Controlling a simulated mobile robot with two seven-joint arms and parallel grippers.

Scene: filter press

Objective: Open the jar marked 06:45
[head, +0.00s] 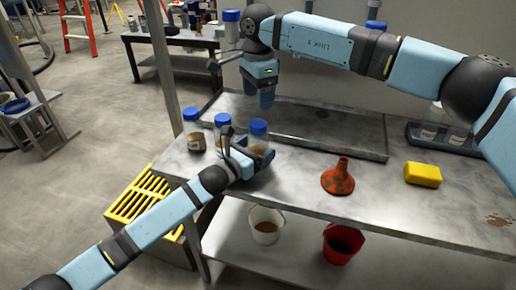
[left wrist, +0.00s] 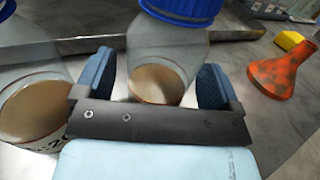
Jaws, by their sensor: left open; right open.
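Three jars with blue caps and brown contents stand at the left of the steel bench: a left jar (head: 196,141), a middle jar (head: 222,121) and a right jar (head: 258,130). I cannot read 06:45 on any of them. My left gripper (head: 247,150) is open at the right jar. In the left wrist view its fingers (left wrist: 155,80) stand on either side of that jar (left wrist: 180,48), and its label is not visible. Another jar (left wrist: 33,105) is at the left there, its label mostly cut off. My right gripper (head: 266,98) is open, pointing down above the bench behind the jars.
A shallow steel tray (head: 330,146) lies behind the jars. An orange-red funnel (head: 338,180) and a yellow sponge (head: 423,174) lie to the right. A dark rack (head: 425,142) with bottles stands at the back right. White (head: 266,227) and red (head: 340,243) buckets are on the lower shelf.

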